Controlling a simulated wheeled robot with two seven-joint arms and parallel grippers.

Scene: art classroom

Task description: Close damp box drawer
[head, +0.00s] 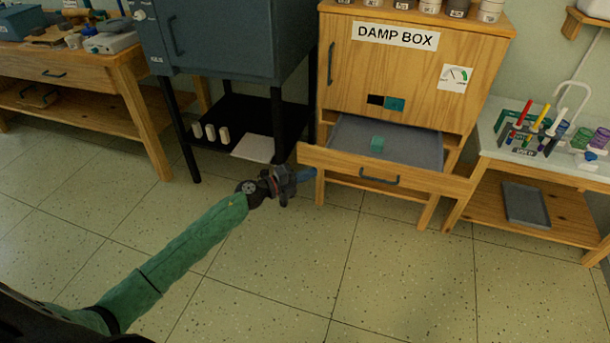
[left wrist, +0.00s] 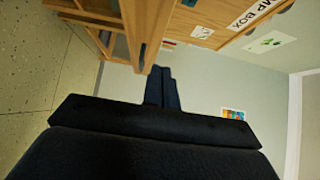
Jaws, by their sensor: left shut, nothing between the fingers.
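The wooden damp box (head: 415,55) stands at the back right of centre in the head view, with a "DAMP BOX" label on its front. In the left wrist view the closed fingers (left wrist: 162,88) point past a wooden edge (left wrist: 146,35). My right gripper is not in view.
A dark kiln-like cabinet (head: 222,40) on a black stand is left of the damp box. A wooden table (head: 75,75) is at the far left. A table with coloured tools (head: 505,150) is close on the right. The tiled floor in front (head: 400,270) is clear.

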